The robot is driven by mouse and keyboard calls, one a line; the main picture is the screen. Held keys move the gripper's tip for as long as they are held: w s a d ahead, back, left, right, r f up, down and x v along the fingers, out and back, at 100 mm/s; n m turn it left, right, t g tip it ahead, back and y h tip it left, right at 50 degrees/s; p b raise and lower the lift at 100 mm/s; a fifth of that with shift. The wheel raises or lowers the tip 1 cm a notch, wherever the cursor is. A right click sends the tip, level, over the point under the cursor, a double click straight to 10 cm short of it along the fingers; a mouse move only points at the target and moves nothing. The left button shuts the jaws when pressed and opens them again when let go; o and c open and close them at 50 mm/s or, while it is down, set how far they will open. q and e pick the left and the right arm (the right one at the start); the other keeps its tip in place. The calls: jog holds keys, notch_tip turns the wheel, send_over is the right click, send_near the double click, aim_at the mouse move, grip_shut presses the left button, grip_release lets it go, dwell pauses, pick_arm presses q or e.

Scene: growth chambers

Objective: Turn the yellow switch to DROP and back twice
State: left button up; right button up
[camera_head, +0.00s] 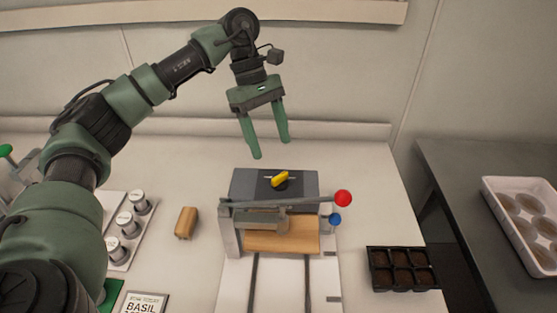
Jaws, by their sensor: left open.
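The yellow switch (280,179) is a small knob on top of a dark grey box (247,183) at the back of a bench device. It points up and to the right, and its markings are too small to read. My left gripper (270,150) has green fingers that are open and empty. It hangs pointing down, above and just behind the switch in the picture, and does not appear to touch it. My right gripper is not in view.
A lever with a red ball (343,198) crosses the device, above a blue knob (335,219) and a wooden block (290,241). A black cell tray (401,269) sits right. A tan block (186,223) and several white-lidded jars (125,219) stand left. A white tray (520,222) is far right.

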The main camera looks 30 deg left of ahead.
aim_at(279, 175)
pick_arm(q)
jog(key=f, duration=0.1)
jog(key=s+d+f, duration=0.1)
jog(key=p, duration=0.1)
jog(key=shift+s+d+f, duration=0.25)
jog(key=shift+d+f, duration=0.15)
jog(key=x, duration=0.1)
jog(key=p+x, duration=0.1)
jog(key=x, duration=0.1)
jog(key=shift+w+f, duration=0.2)
jog(key=shift+d+f, duration=0.1)
jog(key=shift+f, duration=0.2)
jog(key=c, duration=1.3)
jog(key=shift+c, duration=0.4)
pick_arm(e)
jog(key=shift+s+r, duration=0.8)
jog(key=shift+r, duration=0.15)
